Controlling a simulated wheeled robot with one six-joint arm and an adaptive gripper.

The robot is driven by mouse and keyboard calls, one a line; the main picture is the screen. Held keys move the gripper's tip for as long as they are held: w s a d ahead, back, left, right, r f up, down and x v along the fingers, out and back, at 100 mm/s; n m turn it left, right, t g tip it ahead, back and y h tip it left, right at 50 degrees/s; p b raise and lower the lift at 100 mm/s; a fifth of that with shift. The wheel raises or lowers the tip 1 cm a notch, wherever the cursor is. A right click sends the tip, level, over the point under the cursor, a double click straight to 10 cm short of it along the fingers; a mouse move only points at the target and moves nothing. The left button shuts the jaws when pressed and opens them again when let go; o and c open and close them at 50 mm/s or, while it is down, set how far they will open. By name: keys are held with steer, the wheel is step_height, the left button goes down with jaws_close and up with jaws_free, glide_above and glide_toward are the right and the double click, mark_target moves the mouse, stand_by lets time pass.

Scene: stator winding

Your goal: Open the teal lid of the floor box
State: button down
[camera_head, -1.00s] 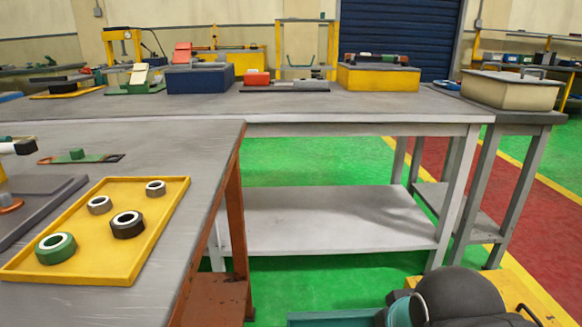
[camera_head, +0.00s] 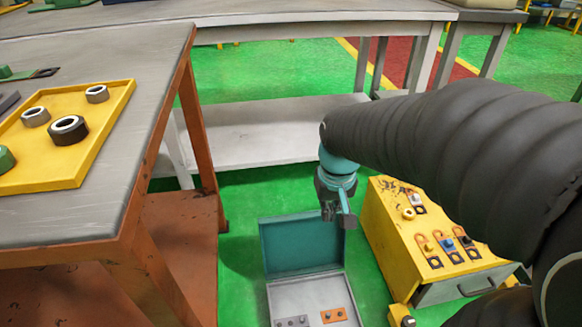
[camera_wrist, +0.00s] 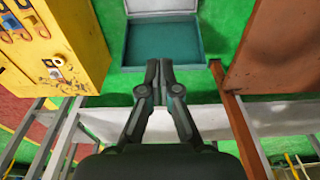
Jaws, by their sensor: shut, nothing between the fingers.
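The floor box (camera_head: 284,305) stands on the green floor, with a pale grey inside holding a few small parts. Its teal lid (camera_head: 284,246) stands raised at the back edge of the box, so the box is open. In the wrist view the teal lid (camera_wrist: 162,44) lies just beyond my fingertips. My gripper (camera_head: 338,214) hangs over the lid's upper right corner in the head view. Its fingers are together and hold nothing; they also show in the wrist view (camera_wrist: 159,64). I cannot tell whether the fingertips touch the lid.
A yellow cabinet (camera_head: 400,262) with small parts on top stands right of the box. A grey table on rust-brown legs (camera_head: 206,150) is at left, bearing a yellow tray (camera_head: 85,160) with several rings. A white low shelf (camera_head: 262,128) is behind.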

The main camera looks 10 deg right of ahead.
steer(key=w+f, duration=0.6)
steer(key=w+f+g+b, duration=0.1)
steer(key=w+f, duration=0.5)
steer(key=w, duration=0.1)
steer(key=w+d+f+g+b, duration=0.1)
steer(key=w+f, duration=0.5)
steer(key=w, duration=0.1)
steer(key=shift+w+d, duration=0.1)
steer(key=shift+w, duration=0.15)
steer(key=w+t, duration=0.1)
steer(key=w, duration=0.7)
steer(key=f, duration=0.3)
steer(key=s+f, duration=0.1)
steer(key=f, duration=0.1)
steer(key=s+f+b, duration=0.1)
steer(key=f, duration=0.2)
steer(key=shift+s+d+f, duration=0.1)
steer(key=shift+d+f, duration=0.1)
steer(key=shift+f, duration=0.1)
steer(key=shift+s+r, duration=0.15)
steer(key=shift+s, duration=0.35)
